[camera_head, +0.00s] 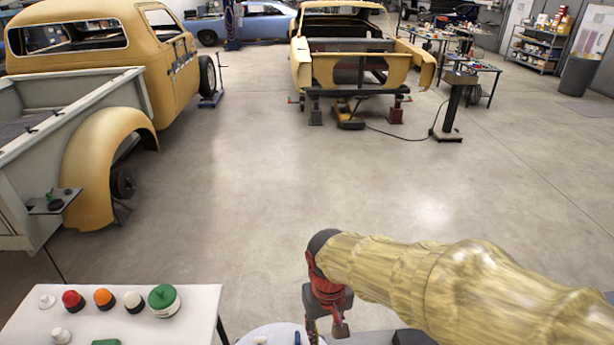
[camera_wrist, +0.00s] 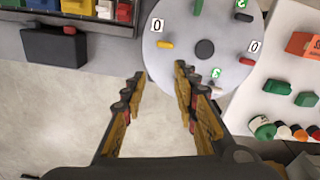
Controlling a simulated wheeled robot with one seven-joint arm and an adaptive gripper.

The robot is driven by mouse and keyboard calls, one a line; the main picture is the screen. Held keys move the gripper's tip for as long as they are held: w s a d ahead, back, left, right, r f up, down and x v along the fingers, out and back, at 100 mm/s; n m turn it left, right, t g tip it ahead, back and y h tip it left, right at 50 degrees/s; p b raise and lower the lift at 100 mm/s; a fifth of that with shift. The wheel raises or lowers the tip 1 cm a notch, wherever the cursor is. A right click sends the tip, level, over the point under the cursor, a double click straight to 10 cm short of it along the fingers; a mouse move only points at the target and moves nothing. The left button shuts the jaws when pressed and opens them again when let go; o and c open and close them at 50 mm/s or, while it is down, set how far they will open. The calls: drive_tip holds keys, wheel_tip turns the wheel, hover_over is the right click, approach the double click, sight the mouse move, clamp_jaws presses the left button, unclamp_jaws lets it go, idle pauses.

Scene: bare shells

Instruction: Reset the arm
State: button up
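My gripper (camera_head: 326,322) shows at the lower middle of the head view, pointing down at the end of my yellow arm, which reaches in from the right. In the wrist view, its two fingers (camera_wrist: 160,82) stand apart with nothing between them. Their tips lie over the near edge of a round white disc-shaped table (camera_wrist: 217,77), with bare floor behind them. The gripper's lower end is cut off by the bottom of the head view.
The round table (camera_head: 258,329) carries small coloured pieces and number tags. A white table (camera_head: 198,306) with red, orange, white and green round items stands at left. A grey surface with coloured bins (camera_wrist: 75,7) and a dark box (camera_wrist: 54,47) are nearby. Open floor lies beyond, before car shells.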

drive_tip(key=s+d+r+m+t+b, duration=0.1)
drive_tip(key=s+d+r+t+b, duration=0.1)
drive_tip(key=d, duration=0.5)
drive_tip(key=s+d+r+m+t+b, duration=0.2)
drive_tip(key=s+d+r+t+b, duration=0.1)
drive_tip(key=d, duration=0.5)
drive_tip(key=s+r+b, duration=0.1)
drive_tip(key=s+r, duration=0.1)
drive_tip(key=s, duration=0.1)
drive_tip(key=shift+s+r+t+b, duration=0.3)
drive_tip(key=shift+s+r+b, duration=0.05)
drive_tip(key=shift+a, duration=0.15)
